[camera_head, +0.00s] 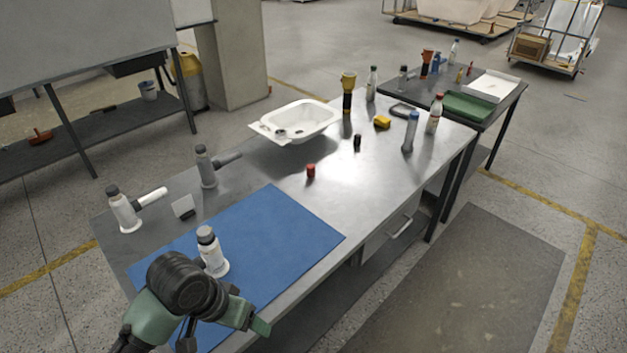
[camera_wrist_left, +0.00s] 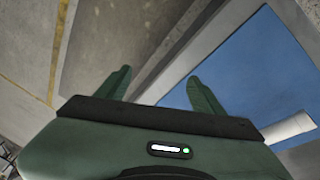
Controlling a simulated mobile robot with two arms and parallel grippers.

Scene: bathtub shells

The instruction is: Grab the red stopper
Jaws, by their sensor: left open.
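The red stopper (camera_head: 311,171) is a small red cylinder standing on the grey metal workbench (camera_head: 285,180), just beyond the far right part of the blue mat (camera_head: 285,232). Nothing touches it. My left gripper (camera_head: 222,333) is at the near left end of the bench, by the mat's front edge, well apart from the stopper. In the left wrist view the left gripper (camera_wrist_left: 158,85) has its two green fingers spread with nothing between them. The stopper does not show in that view. My right gripper is in neither view.
A white bottle with a grey cap (camera_head: 213,252) stands on the mat close to my left arm. A small black cylinder (camera_head: 357,140) and a white basin (camera_head: 300,121) lie beyond the stopper. More bottles stand at the bench's far and left ends. The bench around the stopper is clear.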

